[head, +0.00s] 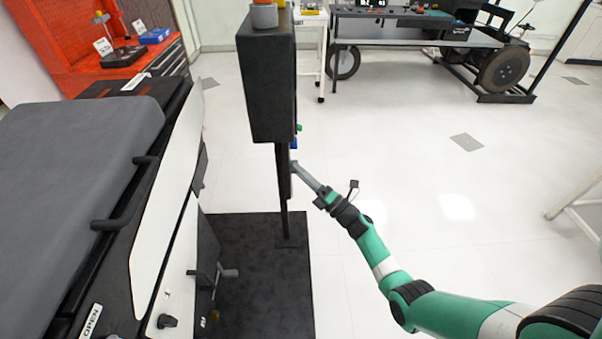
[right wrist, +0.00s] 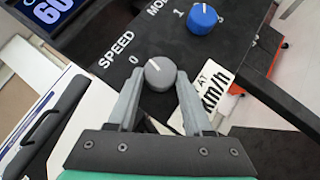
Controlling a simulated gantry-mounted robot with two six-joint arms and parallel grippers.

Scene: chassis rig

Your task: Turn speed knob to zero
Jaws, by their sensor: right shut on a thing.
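The grey speed knob (right wrist: 160,73) sits on a black panel (right wrist: 110,25) in the right wrist view, beside the word SPEED and a printed 0. Its white mark points to the upper left, roughly toward the 0. My right gripper (right wrist: 158,90) is shut on the knob, one finger on each side. In the head view my right gripper (head: 297,168) reaches the right side of the black control box's post (head: 283,190); the knob is hidden there. My left gripper is in neither view.
A blue knob (right wrist: 202,18) sits above the speed knob on the panel. A white km/h label (right wrist: 215,88) and a display reading 60 (right wrist: 48,10) are nearby.

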